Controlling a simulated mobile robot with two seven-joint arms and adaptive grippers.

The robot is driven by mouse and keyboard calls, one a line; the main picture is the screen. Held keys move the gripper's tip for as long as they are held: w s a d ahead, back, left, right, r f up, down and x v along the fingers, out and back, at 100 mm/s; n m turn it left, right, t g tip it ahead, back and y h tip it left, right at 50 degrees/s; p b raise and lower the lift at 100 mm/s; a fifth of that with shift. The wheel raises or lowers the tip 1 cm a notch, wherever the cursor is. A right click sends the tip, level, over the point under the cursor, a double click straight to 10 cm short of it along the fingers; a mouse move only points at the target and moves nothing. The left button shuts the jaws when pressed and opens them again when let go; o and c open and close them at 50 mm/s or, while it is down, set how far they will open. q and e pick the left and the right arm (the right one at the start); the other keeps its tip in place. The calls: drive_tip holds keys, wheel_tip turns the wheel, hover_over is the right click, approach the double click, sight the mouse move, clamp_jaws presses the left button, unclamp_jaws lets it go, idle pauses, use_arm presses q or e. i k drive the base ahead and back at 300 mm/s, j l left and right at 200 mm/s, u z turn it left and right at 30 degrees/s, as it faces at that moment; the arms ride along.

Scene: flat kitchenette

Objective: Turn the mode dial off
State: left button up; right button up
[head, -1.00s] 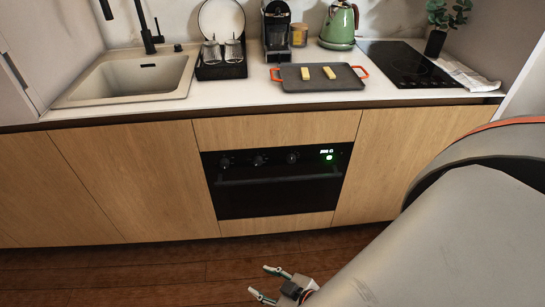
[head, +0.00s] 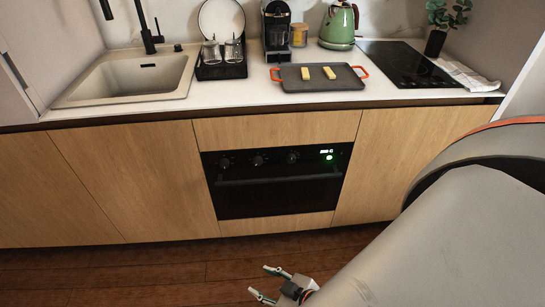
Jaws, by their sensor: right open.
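The black oven (head: 275,180) is built into the wooden cabinets below the counter, with its door shut. Its panel has three dark dials: a left dial (head: 225,162), a middle dial (head: 258,160) and a right dial (head: 292,157). Which one is the mode dial I cannot tell. A lit display (head: 327,152) and a green light (head: 329,157) show to their right. My right gripper (head: 262,281) is low over the floor, in front of and below the oven, open and empty, well apart from the dials. My left gripper is not in view.
The oven handle (head: 280,180) runs across the door below the dials. A grey tray (head: 300,85) with two yellow pieces lies on the counter above. The wooden floor (head: 150,275) before the cabinets is clear. My right arm covers the lower right.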

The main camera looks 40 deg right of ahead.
sight(224, 162)
drive_tip(key=l+z, duration=0.15)
drive_tip(key=z, duration=0.25)
drive_tip(key=l+z, duration=0.2)
drive_tip(key=z, duration=0.15)
drive_tip(key=l+z, duration=0.15)
drive_tip(key=z, duration=0.25)
drive_tip(key=l+z, duration=0.15)
drive_tip(key=z, duration=0.2)
